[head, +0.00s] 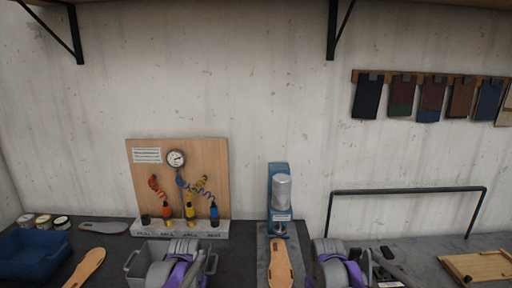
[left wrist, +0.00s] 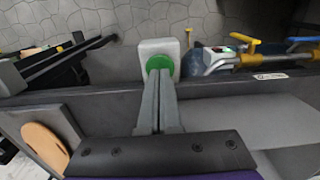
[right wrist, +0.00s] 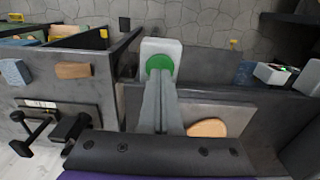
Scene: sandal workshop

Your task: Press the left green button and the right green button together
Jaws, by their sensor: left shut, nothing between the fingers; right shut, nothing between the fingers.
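The left green button (left wrist: 159,64) is round and sits on a white box (left wrist: 172,45) in the left wrist view. My left gripper (left wrist: 160,84) is shut and empty, its fingertips overlapping the button's lower edge. The right green button (right wrist: 159,65) sits on a similar white box (right wrist: 162,46) in the right wrist view. My right gripper (right wrist: 159,82) is shut and empty, its tips also overlapping the lower edge of its button. I cannot tell whether either pair of tips touches. Both buttons are out of sight in the head view, where my arms show at the bottom edge.
A workbench holds a blue bin (head: 35,256), a wooden board with a gauge (head: 176,158), a blue press (head: 279,195) and a bar frame (head: 408,191). Yellow-handled tools (left wrist: 245,40) lie right of the left button. A dark open box (right wrist: 95,55) stands left of the right button.

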